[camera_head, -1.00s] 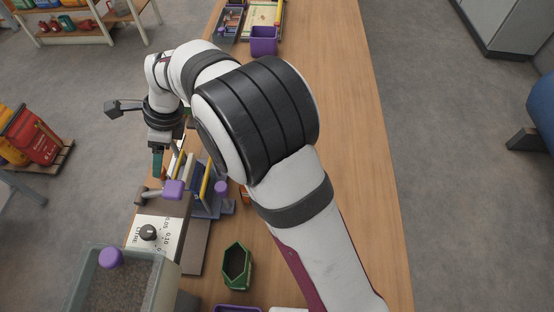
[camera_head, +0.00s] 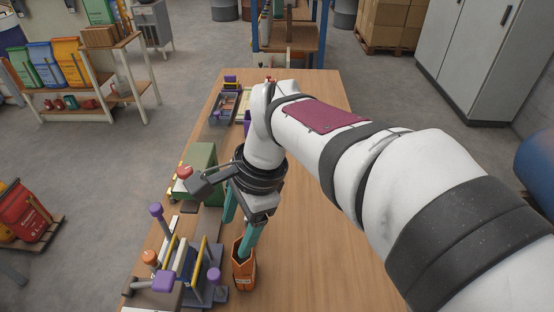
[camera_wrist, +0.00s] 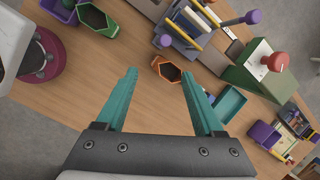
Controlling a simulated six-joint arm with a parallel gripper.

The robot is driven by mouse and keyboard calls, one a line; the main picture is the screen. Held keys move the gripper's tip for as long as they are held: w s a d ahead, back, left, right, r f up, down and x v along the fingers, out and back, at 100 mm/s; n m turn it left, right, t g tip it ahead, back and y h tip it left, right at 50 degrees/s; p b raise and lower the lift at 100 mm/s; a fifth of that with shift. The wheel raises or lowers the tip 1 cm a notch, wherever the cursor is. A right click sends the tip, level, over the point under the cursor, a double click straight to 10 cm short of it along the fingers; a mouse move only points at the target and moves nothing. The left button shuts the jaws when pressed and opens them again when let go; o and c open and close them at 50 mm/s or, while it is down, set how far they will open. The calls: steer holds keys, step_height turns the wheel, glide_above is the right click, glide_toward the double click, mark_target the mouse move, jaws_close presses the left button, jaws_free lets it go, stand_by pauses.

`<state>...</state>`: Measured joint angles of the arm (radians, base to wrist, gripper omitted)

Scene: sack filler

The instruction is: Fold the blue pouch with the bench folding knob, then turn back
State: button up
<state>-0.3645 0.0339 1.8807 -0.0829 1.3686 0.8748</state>
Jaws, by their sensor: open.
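My gripper (camera_head: 237,238) has teal fingers, spread and empty. It is above the orange hexagonal pouch (camera_head: 243,277), which stands open on the bench. In the wrist view that pouch (camera_wrist: 171,72) lies beyond and between the fingertips (camera_wrist: 160,74). The folding fixture (camera_head: 208,290) is left of the gripper, with yellow-edged plates and purple knobs (camera_head: 163,281). An orange-brown knob (camera_head: 150,257) is at its left. A dark blue panel (camera_head: 184,260) stands between the plates; I cannot tell whether it is the blue pouch. I cannot tell which knob is the folding knob.
A green machine with a red knob (camera_head: 184,172) stands behind the fixture. A green pouch (camera_wrist: 96,18) and a teal tray (camera_wrist: 231,104) show in the wrist view. Boxes and trays (camera_head: 222,108) sit at the far end. The bench's right side (camera_head: 312,250) is clear.

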steer(key=s+d+n, duration=0.1)
steer(key=s+d, duration=0.3)
steer(key=d, duration=0.1)
steer(key=shift+d+f+n+h, duration=0.3)
steer(key=shift+f+n, duration=0.05)
steer(key=shift+n, duration=0.05)
steer(key=m+g, duration=0.1)
steer(key=g, duration=0.1)
glide_above(148, 255)
steer(key=w+d, duration=0.4)
steer(key=d, duration=0.2)
steer(key=shift+y, duration=0.5)
steer(key=x, duration=1.5)
steer(key=shift+s+f, duration=0.2)
steer(key=shift+s, duration=0.15)
steer(key=shift+s+a+f, duration=0.1)
steer(key=shift+a+f, duration=0.15)
steer(key=shift+f, duration=0.35)
